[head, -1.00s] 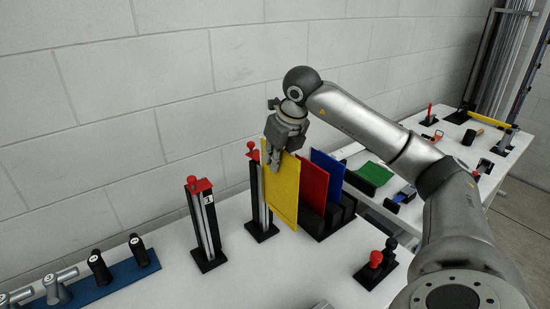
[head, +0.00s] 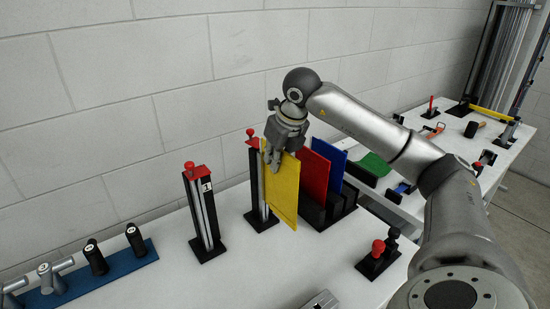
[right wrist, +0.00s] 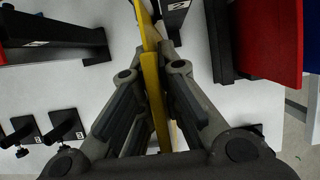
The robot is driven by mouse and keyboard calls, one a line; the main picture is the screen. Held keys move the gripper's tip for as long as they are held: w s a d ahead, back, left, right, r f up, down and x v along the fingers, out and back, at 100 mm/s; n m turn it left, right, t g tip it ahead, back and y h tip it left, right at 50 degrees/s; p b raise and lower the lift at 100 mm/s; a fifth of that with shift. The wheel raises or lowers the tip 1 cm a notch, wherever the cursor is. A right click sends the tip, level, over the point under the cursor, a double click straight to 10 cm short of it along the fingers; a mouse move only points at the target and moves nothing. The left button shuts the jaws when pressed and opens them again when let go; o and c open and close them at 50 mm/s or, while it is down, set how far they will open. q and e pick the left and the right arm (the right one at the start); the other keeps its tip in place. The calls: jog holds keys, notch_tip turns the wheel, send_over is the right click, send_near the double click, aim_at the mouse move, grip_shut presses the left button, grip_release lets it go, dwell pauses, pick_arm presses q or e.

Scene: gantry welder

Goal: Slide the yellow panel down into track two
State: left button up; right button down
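The yellow panel (head: 284,195) hangs upright in the head view, with its upper edge in my right gripper (head: 272,162). In the right wrist view the fingers (right wrist: 155,75) are closed on both sides of the yellow panel (right wrist: 152,65), seen edge-on. A black post with a silver rail and red knob, track two (head: 255,180), stands just left of and partly behind the panel. A label reading 2 (right wrist: 178,5) shows beside the panel in the wrist view. The panel appears beside this track; whether its edge touches the slot is unclear. My left gripper is out of view.
Another red-topped post (head: 204,215), apparently labelled 1, stands to the left. A black rack (head: 338,204) holds a red panel (head: 314,172) and a blue panel (head: 331,160) close on the right. Red and black knobs (head: 378,252) stand at the front right. A blue handle rack (head: 100,275) lies left.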

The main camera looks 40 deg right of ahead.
jog(key=shift+f+b, duration=2.6)
jog(key=shift+f, duration=0.85)
jog(key=c, duration=1.6)
grip_release()
jog(key=shift+r, duration=0.15)
jog(key=shift+o, duration=0.2)
